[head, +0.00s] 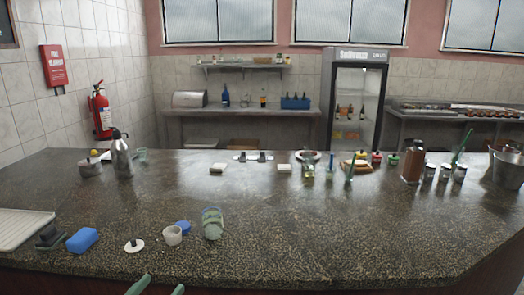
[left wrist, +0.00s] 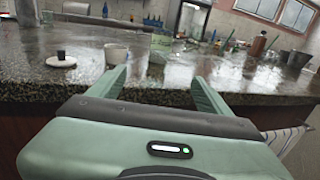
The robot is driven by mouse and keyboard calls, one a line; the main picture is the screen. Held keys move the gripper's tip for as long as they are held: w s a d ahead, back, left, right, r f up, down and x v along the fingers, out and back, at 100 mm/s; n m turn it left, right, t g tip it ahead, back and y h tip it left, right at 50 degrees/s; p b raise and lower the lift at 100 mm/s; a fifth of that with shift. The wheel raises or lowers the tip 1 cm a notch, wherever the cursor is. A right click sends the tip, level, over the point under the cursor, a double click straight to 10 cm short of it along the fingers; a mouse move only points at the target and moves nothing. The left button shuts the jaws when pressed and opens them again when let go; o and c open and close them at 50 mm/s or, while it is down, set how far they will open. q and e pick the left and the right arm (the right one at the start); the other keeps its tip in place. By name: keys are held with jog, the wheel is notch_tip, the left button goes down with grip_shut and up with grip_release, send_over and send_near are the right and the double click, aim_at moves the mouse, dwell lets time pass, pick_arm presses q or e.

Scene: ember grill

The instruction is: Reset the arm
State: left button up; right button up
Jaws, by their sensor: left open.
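My left gripper (head: 158,287) shows only its two green fingertips at the bottom edge of the head view, at the front of the counter. In the left wrist view the gripper (left wrist: 160,80) has its fingers spread apart with nothing between them. It is in front of the counter's edge, apart from the cup and glass beyond. My right gripper is in neither view.
The dark speckled counter (head: 330,225) is clear at its middle and right front. A steel flask (head: 122,158) stands farther back.

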pick_arm(q)
jog(key=s+a+f+n+g+y, duration=0.1)
jog(key=a+f+n, duration=0.1)
jog(key=f+n, duration=0.35)
jog(key=a+f+n+g+y, duration=0.1)
jog(key=a+f+n+y, duration=0.15)
jog(key=f, duration=0.55)
jog(key=s+a+f+n+g+y, duration=0.1)
jog(key=a+f+n, duration=0.25)
jog(key=f, duration=0.35)
jog(key=s+a+f+n+g+y, duration=0.1)
jog(key=s+f+n+g, duration=0.1)
jog(key=s+f+n, duration=0.45)
jog(key=s+a+f+n+g+y, duration=0.1)
jog(key=s+f+n+g, duration=0.15)
jog(key=f, duration=0.75)
jog(key=s+d+f+n+g, duration=0.35)
jog(key=s+f+n, duration=0.35)
jog(key=s+f, duration=0.65)
jog(key=s+d+f+n+g, duration=0.1)
jog(key=s+d+f+n, duration=0.1)
jog(key=s, duration=0.5)
jog(key=s+d+f+n+g+h, duration=0.1)
jog(key=s+d+f+n+g, duration=0.1)
jog(key=s, duration=0.6)
jog(key=s+d+f+n+g, duration=0.2)
jog(key=s+n, duration=0.3)
jog(key=s, duration=0.3)
jog(key=shift+s+d+f, duration=0.25)
jog(key=shift+d+f, duration=0.65)
